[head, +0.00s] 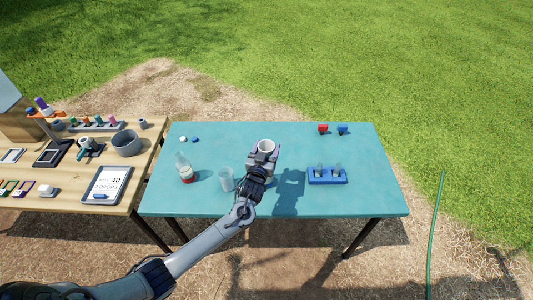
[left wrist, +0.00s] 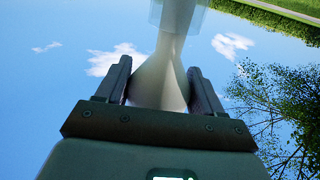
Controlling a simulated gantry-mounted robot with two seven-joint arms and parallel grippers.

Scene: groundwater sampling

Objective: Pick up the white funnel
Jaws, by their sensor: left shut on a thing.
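The shadow on the table lies well off to the right, so the funnel looks raised. In the left wrist view the pale funnel (left wrist: 160,85) sits between the two dark fingers of the left gripper (left wrist: 160,92), with its narrow part toward the top edge. A translucent pale shape overlaps that narrow part; I cannot tell what it is. The right gripper is not in view.
On the teal table (head: 360,199) stand a red-labelled bottle (head: 185,168), a clear beaker (head: 226,180) close left of my arm, and a blue rack (head: 327,176) with vials. A red item (head: 322,129) and blue item (head: 342,130) sit at the back. A cluttered wooden table (head: 65,195) adjoins left.

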